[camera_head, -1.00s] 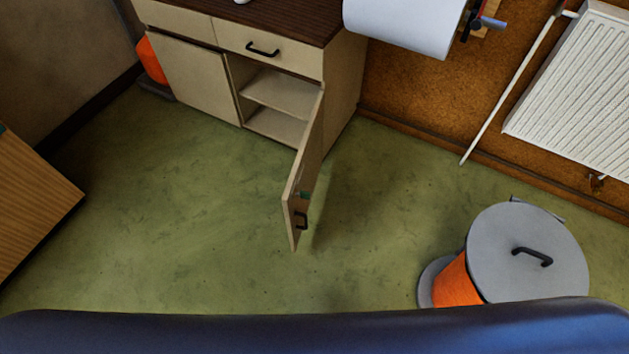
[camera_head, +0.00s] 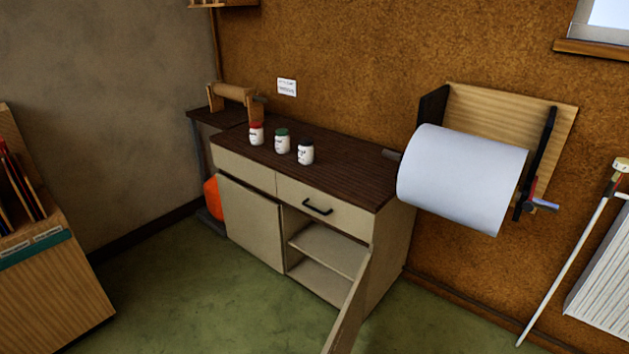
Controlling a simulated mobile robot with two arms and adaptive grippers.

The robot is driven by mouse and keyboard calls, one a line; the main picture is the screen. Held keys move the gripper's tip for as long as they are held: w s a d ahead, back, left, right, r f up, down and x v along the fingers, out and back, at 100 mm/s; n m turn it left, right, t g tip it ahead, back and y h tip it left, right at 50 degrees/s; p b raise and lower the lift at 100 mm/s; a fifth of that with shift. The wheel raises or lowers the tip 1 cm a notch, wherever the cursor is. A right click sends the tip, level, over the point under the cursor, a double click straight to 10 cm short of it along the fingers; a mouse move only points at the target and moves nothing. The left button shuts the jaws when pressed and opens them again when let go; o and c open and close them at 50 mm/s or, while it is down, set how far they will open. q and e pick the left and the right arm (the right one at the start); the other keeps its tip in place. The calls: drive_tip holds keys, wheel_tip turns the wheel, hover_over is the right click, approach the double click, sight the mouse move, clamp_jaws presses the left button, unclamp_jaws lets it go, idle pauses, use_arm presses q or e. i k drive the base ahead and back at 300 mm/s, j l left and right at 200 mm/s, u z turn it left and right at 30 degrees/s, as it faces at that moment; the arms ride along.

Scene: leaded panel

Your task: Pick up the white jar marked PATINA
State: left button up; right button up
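Three small white jars stand upright in a row on the dark top of a cream cabinet (camera_head: 345,178). The left jar (camera_head: 256,138) has a red lid, the middle jar (camera_head: 282,145) a green lid, and the right jar (camera_head: 306,154) a dark lid. Each has dark marks on its front, too small to read, so I cannot tell which one says PATINA. Neither of my grippers is in view.
The cabinet's right door (camera_head: 349,307) hangs open toward me over the green floor (camera_head: 215,310). A large white paper roll (camera_head: 462,180) juts from the wall at the right. A wooden rack (camera_head: 55,285) stands at the left.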

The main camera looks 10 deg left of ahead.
sight(305, 147)
drive_tip(key=i+j, duration=0.1)
drive_tip(key=j, duration=0.3)
drive_tip(key=i+j, duration=0.15)
drive_tip(key=j, duration=0.2)
drive_tip(key=i+j, duration=0.1)
drive_tip(key=j, duration=0.3)
drive_tip(key=i+j, duration=0.1)
drive_tip(key=j, duration=0.3)
drive_tip(key=u, duration=0.05)
